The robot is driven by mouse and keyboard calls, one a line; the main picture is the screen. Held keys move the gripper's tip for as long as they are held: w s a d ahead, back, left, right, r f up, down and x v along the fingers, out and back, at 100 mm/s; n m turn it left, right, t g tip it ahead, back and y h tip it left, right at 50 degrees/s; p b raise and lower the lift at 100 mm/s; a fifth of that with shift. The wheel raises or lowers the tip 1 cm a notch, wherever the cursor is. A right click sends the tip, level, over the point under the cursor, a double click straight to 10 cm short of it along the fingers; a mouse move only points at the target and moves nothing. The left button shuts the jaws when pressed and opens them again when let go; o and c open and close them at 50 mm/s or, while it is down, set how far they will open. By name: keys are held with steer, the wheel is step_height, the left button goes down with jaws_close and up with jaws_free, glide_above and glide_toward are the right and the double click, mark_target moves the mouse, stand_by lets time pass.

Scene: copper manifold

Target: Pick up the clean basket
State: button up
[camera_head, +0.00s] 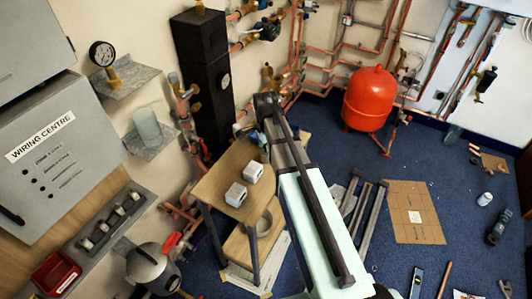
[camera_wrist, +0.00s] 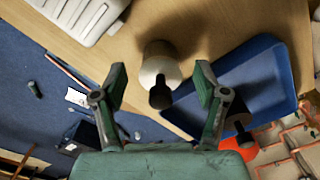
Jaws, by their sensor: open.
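In the wrist view a pale cylinder with a dark knob (camera_wrist: 160,66) is on the wooden table beside a blue tray (camera_wrist: 270,70). It may be the clean basket; I cannot confirm this. A second dark-knobbed piece (camera_wrist: 239,130) shows at the tray's lower edge, partly hidden by my right finger. My gripper (camera_wrist: 160,85) is open, with its green fingers on either side of the pale cylinder in the picture. No contact is visible. In the head view my gripper (camera_head: 248,133) is small and partly hidden at the table's far end.
Two white boxes (camera_head: 236,194) (camera_head: 253,171) sit on the wooden table (camera_head: 214,187); one ribbed white case (camera_wrist: 85,14) shows in the wrist view. A black column (camera_head: 204,85) and copper pipes stand behind. A red vessel (camera_head: 369,98) stands on the blue floor, which has scattered items.

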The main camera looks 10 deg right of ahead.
steer(key=shift+f, duration=0.9)
steer(key=c, duration=1.3)
steer(key=shift+o, duration=0.2)
steer(key=shift+r, duration=0.1)
